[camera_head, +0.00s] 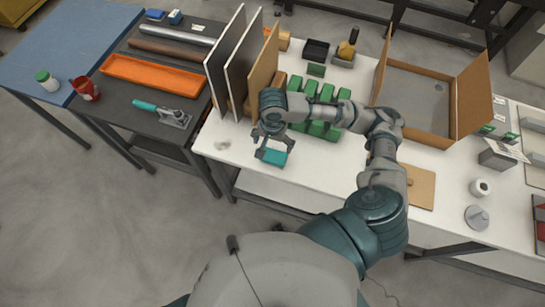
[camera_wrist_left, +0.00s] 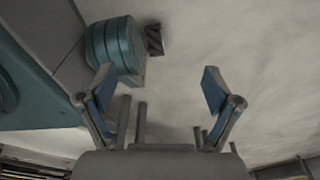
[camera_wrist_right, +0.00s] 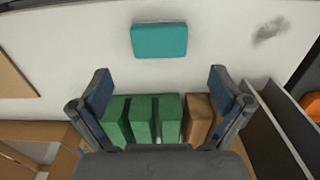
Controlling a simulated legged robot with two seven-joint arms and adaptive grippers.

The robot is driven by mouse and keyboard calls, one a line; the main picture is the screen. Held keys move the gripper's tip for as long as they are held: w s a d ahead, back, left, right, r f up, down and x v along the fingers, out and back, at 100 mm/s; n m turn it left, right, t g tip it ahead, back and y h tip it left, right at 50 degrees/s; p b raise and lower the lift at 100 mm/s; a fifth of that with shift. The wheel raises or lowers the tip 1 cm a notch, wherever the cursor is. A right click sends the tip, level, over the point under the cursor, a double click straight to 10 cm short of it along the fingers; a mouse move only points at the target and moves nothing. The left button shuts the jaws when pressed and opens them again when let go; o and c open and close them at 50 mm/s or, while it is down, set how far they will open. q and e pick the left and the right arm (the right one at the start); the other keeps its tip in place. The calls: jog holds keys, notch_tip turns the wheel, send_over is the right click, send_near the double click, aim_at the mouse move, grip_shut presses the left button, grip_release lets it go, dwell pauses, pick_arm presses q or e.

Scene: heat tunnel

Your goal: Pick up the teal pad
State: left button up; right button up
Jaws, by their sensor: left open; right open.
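The teal pad (camera_head: 273,157) lies on the white table (camera_head: 230,168) near its front edge in the head view. In the right wrist view the teal pad (camera_wrist_right: 159,40) lies flat and whole, beyond my open fingertips. My right gripper (camera_head: 271,141) is open and empty just behind and above the pad; its fingers also show in the right wrist view (camera_wrist_right: 158,85). My left gripper (camera_wrist_left: 160,85) is open and empty in the left wrist view, facing bare floor and part of my own body. It does not show in the head view.
Several green blocks (camera_head: 325,92) stand close behind my right gripper. Upright panels (camera_head: 240,68) rise on their left. An open cardboard box (camera_head: 415,90) stands further right. A dark table with an orange tray (camera_head: 152,75) is at left. White surface around the pad is clear.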

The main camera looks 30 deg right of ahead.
aim_at(274, 155)
jog(key=f, duration=0.4)
jog(key=f+b, duration=0.1)
jog(key=f, duration=0.1)
jog(key=shift+w+d, duration=0.2)
jog(key=shift+d, duration=0.15)
notch_tip(274, 155, down, 5)
jog(key=shift+w+f+b, duration=0.15)
jog(key=shift+b, duration=0.65)
pick_arm(q)
jog(key=w+d+r, duration=0.1)
jog(key=w+r, duration=0.2)
jog(key=w, duration=0.4)
jog(key=shift+d+r, duration=0.2)
jog(key=shift+d, duration=0.1)
pick_arm(e)
jog(key=shift+d, duration=0.15)
jog(key=c, duration=0.8)
